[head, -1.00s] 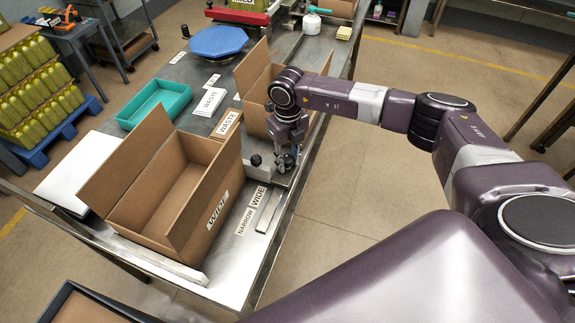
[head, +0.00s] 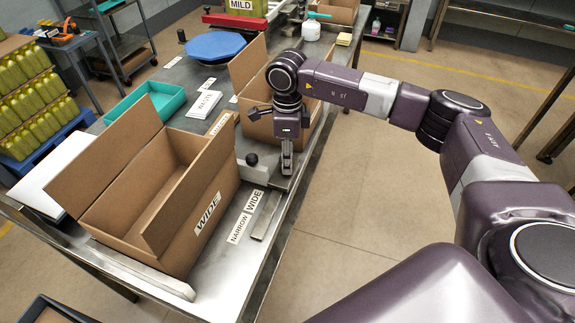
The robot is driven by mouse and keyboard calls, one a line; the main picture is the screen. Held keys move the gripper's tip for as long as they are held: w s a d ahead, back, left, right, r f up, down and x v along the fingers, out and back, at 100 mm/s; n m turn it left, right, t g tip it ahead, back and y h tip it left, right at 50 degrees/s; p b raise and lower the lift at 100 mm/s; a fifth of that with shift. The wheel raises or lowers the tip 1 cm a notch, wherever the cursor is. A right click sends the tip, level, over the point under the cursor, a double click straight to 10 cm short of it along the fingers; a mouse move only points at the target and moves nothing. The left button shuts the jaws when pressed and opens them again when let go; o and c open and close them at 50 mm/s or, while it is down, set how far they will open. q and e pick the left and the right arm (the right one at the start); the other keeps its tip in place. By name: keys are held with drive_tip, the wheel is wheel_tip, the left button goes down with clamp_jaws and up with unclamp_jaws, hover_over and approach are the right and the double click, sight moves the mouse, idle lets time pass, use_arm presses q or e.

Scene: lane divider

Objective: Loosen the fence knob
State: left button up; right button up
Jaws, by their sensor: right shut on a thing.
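My right gripper (head: 287,165) points down at the right end of the grey metal fence (head: 264,177), near the table's right edge. Its narrow fingers are closed together on the fence knob, which they largely hide. A round black ball knob (head: 252,159) stands on the fence just left of the fingers, apart from them. The labels NARROW (head: 239,228) and WIDE (head: 254,201) lie on the table in front of the fence. My left gripper is out of view.
An open cardboard box labelled WIDE (head: 207,213) stands close left of the fence. Another open box (head: 248,68) stands just behind my gripper. A teal tray (head: 172,101) and a blue octagonal plate (head: 215,46) lie farther back. Floor right of the table is clear.

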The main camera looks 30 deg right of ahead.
drive_tip(key=shift+f+n+b, duration=0.15)
drive_tip(key=shift+n+b, duration=0.55)
drive_tip(key=shift+n, duration=0.4)
drive_tip(key=o, duration=1.2)
drive_tip(key=shift+c, duration=0.2)
wheel_tip(320, 180, up, 12)
